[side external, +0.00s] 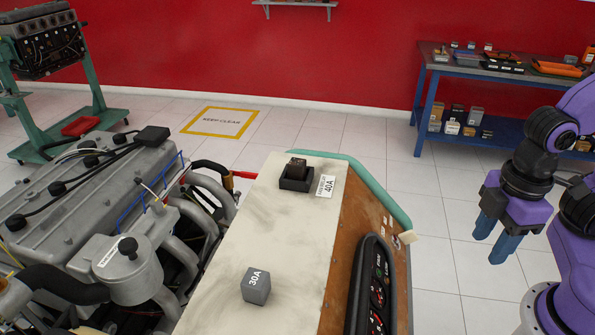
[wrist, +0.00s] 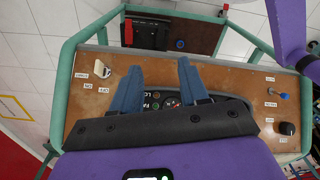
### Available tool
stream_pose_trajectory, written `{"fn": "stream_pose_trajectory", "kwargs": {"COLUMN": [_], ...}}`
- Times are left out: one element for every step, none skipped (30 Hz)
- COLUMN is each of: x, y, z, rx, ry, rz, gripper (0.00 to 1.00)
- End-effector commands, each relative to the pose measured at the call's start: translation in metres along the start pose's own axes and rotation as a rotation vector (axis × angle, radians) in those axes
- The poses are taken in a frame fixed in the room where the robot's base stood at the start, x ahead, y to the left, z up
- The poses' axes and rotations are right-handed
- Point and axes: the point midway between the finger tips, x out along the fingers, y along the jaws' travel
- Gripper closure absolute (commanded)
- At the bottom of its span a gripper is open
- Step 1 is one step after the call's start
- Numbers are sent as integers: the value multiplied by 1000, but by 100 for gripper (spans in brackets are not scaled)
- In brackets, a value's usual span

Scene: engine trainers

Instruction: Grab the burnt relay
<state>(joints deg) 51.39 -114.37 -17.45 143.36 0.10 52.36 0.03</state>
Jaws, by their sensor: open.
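A dark, blackened relay (side external: 298,167) sits in a black socket (side external: 296,181) on the pale top of the engine trainer (side external: 300,225), beside a white label (side external: 325,186) reading 40A. A grey relay cube (side external: 256,285) marked 30A stands loose on the same top, nearer the camera. My gripper (side external: 494,240) hangs at the right with blue fingers apart and empty, well away from both relays. In the wrist view my gripper (wrist: 158,70) is over the trainer's brown control panel (wrist: 232,78). Neither relay shows in that view.
A teal rail (side external: 375,183) runs around the trainer's edge, and a gauge cluster (side external: 374,290) stands up from its panel. A grey engine (side external: 85,185) with hoses fills the left. A blue workbench (side external: 470,75) with parts stands behind. The trainer's top between the relays is clear.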

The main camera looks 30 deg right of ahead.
Motion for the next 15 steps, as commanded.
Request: {"fn": "stream_pose_trajectory", "kwargs": {"x": [0, 0, 0, 0, 0, 0, 0, 0, 0, -1, -2, -4, -6, -10, -15], "y": [0, 0, 0, 0, 0, 0, 0, 0, 0, 0, 1, 3, 4, 6, 10], "z": [0, 0, 0, 0, 0, 0, 0, 0, 0, -1, -4, -8, -13, -20, -30], "rx": [0, 0, 0, 0, 0, 0, 0, 0, 0, -2, -6, -15, -25, -39, -62], "ry": [0, 0, 0, 0, 0, 0, 0, 0, 0, 0, 0, 0, 0, 1, 1], "rz": [0, 0, 0, 0, 0, 0, 0, 0, 0, 0, 0, 0, 0, 1, 1], "gripper": [38, 36, 36, 36, 36, 36, 36, 36, 36, 36, 36, 36, 36, 36, 36]}}
